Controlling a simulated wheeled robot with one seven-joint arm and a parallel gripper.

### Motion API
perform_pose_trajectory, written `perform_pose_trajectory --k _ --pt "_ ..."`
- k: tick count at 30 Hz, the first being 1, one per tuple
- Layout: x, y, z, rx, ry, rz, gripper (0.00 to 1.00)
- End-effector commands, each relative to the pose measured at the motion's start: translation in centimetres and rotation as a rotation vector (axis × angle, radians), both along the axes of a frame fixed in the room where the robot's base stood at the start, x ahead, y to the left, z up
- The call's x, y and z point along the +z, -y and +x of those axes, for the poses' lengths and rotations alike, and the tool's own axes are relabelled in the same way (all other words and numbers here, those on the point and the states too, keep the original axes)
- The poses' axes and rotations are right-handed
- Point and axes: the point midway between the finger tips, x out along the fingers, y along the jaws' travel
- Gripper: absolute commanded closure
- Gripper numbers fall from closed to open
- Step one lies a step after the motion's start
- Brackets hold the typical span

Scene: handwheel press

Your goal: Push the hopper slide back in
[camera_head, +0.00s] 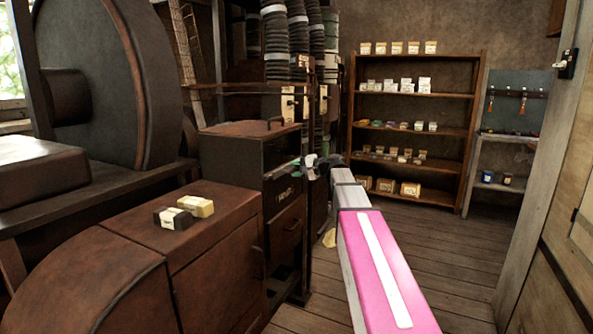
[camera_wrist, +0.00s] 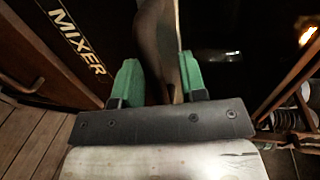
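My gripper (camera_head: 318,165) is at the far end of my arm, close to the right side of a dark cabinet (camera_head: 283,175) with pale lettering. In the wrist view the lettering on the dark panel reads MIXER (camera_wrist: 76,40). The two green fingers of my gripper (camera_wrist: 158,68) stand apart. A brownish curved upright piece (camera_wrist: 157,45) shows between and beyond them; I cannot tell whether it touches them. I cannot pick out the hopper slide for certain in either view.
A rusty cabinet (camera_head: 215,265) with two small boxes (camera_head: 184,211) on it stands at the left front. A wooden shelf (camera_head: 412,125) stands at the back. The plank floor (camera_head: 440,245) at right is free; a door (camera_head: 560,210) borders it.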

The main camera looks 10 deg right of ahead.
Motion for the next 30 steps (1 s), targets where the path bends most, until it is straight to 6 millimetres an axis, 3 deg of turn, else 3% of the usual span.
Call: perform_pose_trajectory --k 7,21,30 --pt "0.3 1.1 -0.8 -0.001 0.000 0.000 0.61" --pt "1.9 7.5 -5.2 -0.001 0.000 0.000 0.61" --pt "2.3 8.7 -5.9 0.000 0.000 0.000 0.61"
